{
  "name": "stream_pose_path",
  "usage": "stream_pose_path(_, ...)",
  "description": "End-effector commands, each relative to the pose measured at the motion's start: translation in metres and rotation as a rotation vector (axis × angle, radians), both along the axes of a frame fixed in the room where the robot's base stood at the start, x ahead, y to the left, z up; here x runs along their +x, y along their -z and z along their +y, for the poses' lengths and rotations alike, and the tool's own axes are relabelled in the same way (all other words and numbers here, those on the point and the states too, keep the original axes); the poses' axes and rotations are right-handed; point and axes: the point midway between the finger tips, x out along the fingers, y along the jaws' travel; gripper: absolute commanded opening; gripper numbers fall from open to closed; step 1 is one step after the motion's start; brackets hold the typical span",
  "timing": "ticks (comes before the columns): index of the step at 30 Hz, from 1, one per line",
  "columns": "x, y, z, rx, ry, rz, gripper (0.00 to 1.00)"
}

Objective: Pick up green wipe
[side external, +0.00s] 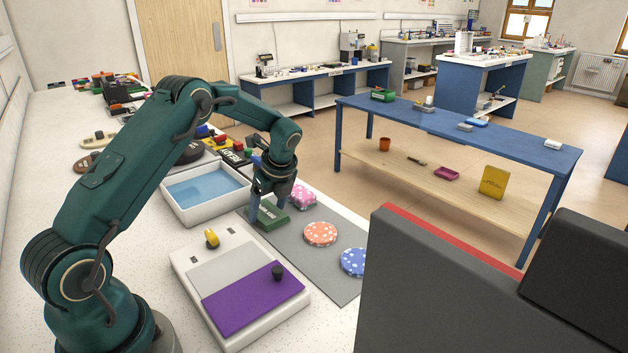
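The green wipe (270,218) is a small, flat, dark green item with pale markings at the back-left part of the grey mat (296,256). My gripper (268,203) points down directly over it, with its fingers apart and one near each side of the wipe. The fingers and wrist hide part of the wipe. I cannot tell whether the fingers touch it or whether it is lifted off the mat.
A white tray with a blue inside (219,213) stands left of my gripper. A white board with a purple panel (245,302), yellow knob (211,238) and black knob (277,273) lies in front. Pink (302,198), orange (320,234) and blue (354,262) dotted discs lie to the right.

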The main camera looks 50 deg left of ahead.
Motion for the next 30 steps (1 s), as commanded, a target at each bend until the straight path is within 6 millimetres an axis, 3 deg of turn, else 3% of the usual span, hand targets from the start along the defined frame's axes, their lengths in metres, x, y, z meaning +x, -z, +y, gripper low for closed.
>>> stream_pose_path(1, 0.0, 0.0, 0.0, 0.0, 0.0, 0.0, 0.39)
stream_pose_path(2, 0.0, 0.0, 0.0, 0.0, 0.0, 0.0, 0.28)
stream_pose_path(13, 0.0, -0.005, 0.0, 0.001, -0.001, 0.0, 0.28)
stream_pose_path(22, 0.001, -0.042, 0.0, 0.001, 0.001, -0.005, 0.28)
stream_pose_path(30, -0.037, -0.068, 0.025, 0.001, -0.005, -0.002, 0.28)
